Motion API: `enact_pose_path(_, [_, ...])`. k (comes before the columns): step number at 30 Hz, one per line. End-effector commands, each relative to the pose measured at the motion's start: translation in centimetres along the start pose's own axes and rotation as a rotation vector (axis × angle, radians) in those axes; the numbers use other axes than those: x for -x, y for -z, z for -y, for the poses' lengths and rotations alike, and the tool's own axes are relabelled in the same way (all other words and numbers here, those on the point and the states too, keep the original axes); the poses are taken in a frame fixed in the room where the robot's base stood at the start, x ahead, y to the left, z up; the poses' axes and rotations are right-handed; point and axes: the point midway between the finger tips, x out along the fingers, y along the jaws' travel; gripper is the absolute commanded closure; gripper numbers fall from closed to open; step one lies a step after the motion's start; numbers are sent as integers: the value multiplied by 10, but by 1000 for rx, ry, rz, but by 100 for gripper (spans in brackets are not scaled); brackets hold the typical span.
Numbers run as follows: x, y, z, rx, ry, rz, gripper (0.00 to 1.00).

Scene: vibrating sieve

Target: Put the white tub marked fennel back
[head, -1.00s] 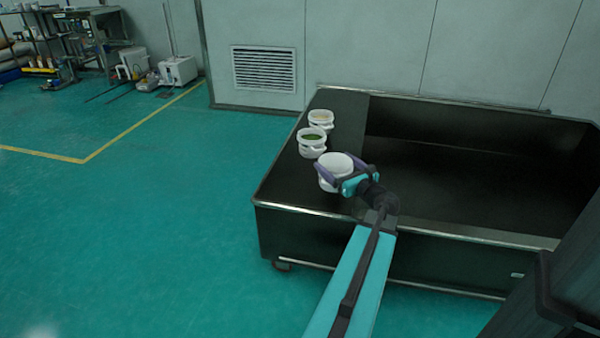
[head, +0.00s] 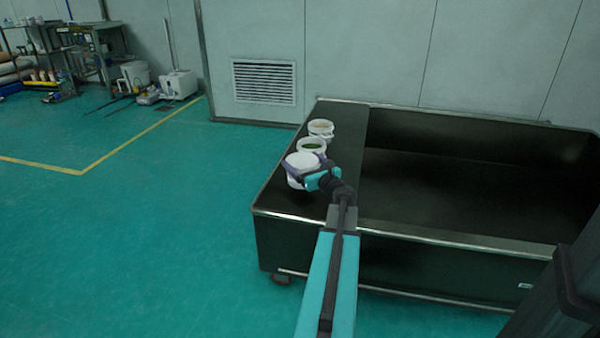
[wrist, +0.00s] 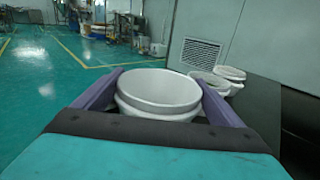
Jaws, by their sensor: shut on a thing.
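My gripper (head: 306,172) is shut on a white tub (head: 298,178), its two purple fingers on either side of the tub. In the head view the tub is over the front left part of the dark ledge; I cannot tell whether it touches the ledge. The tub also shows between the fingers (wrist: 158,105) in the wrist view, upright, with a white inside (wrist: 160,86). No marking can be read on it. Behind it stand a white tub with green contents (head: 311,147) and a white tub with pale contents (head: 320,129).
The ledge (head: 345,120) is the left part of a large black wheeled bin with a deep open well (head: 450,170) to the right. A metal rim (head: 440,239) runs along its front. The wall stands behind. Green floor (head: 150,240) is open on the left.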

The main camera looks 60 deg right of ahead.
Motion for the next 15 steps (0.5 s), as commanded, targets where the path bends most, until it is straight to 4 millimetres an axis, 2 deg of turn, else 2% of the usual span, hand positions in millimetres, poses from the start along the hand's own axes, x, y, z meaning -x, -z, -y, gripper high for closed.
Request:
enact_pose_path(10, [-2,0,-1,0,0,1,43])
enact_pose_path(15, [-15,3,-6,1,-2,1,43])
